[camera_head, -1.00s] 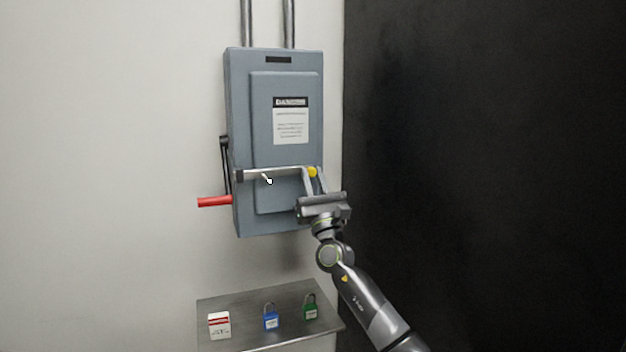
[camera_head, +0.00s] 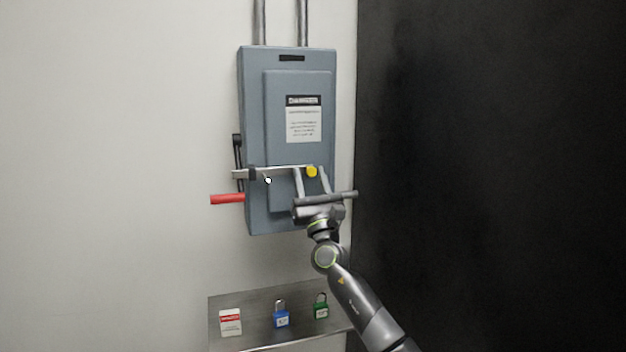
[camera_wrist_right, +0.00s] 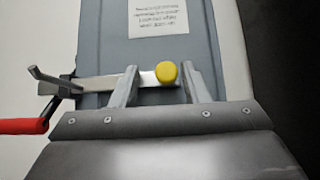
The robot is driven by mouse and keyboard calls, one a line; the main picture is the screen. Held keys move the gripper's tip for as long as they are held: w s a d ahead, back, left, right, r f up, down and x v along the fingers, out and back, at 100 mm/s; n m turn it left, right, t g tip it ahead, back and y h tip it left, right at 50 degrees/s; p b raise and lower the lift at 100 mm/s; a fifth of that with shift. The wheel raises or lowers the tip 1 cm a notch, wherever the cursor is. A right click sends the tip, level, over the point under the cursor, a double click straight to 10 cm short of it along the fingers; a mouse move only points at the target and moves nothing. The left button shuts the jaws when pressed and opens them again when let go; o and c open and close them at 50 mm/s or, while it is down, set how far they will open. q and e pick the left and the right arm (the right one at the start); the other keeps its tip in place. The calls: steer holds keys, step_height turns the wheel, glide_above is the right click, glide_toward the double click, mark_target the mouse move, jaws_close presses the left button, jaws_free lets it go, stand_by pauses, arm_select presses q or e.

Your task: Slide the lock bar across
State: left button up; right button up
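The lock bar (camera_head: 282,170) is a flat silver bar lying across the front of the grey box (camera_head: 288,60). It passes through a dark bracket on the left, and its left end sticks out past the box's left edge. A yellow knob (camera_head: 311,171) is at its right end. My right gripper (camera_head: 310,170) has its fingers apart on either side of the knob. In the right wrist view the knob (camera_wrist_right: 166,72) is close to the right finger, with a gap to the left finger; contact is unclear. My left gripper is not in view.
A red lever handle (camera_head: 227,199) points out at the box's lower left. A metal shelf (camera_head: 240,305) below holds a red-and-white tag (camera_head: 230,322), a blue padlock (camera_head: 281,318) and a green padlock (camera_head: 321,309). A black wall (camera_head: 490,150) is on the right.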

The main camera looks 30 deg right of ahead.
steer(key=shift+d, duration=0.1)
steer(key=b+v, duration=0.5)
steer(key=v, duration=1.2)
steer(key=shift+s, duration=0.2)
steer(key=shift+f, duration=0.1)
